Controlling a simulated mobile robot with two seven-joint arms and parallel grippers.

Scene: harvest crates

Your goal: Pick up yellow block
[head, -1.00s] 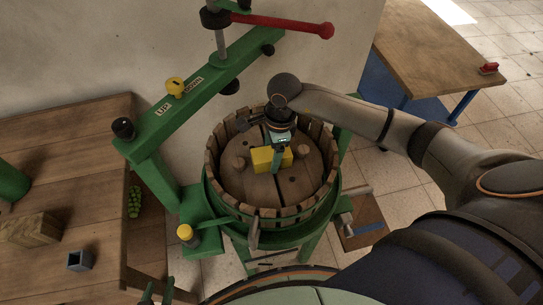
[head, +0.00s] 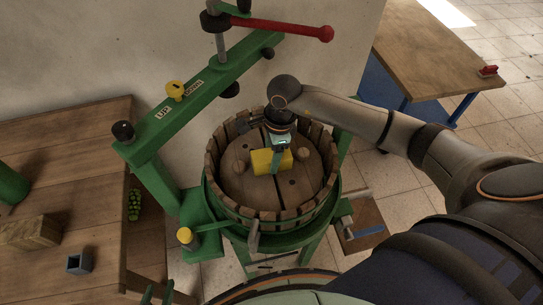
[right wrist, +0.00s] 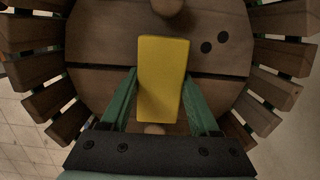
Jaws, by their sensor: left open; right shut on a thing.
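The yellow block (head: 262,162) is at the wooden lid (head: 245,185) inside the slatted press basket, between two wooden knobs. My right gripper (head: 276,168) reaches down from above and is shut on the block. In the right wrist view the yellow block (right wrist: 163,75) stands between the two green fingers of the gripper (right wrist: 162,80), whose tips meet its sides. I cannot tell whether the block is clear of the lid. My left gripper (head: 157,293) shows only in part at the bottom edge, open and away from the basket.
The basket's slatted wall (head: 212,165) rises around the lid. The green press beam (head: 190,95) with a red-handled lever (head: 285,28) stands behind and to the left. A wooden table (head: 85,190) is at the left, another table (head: 440,70) at the upper right.

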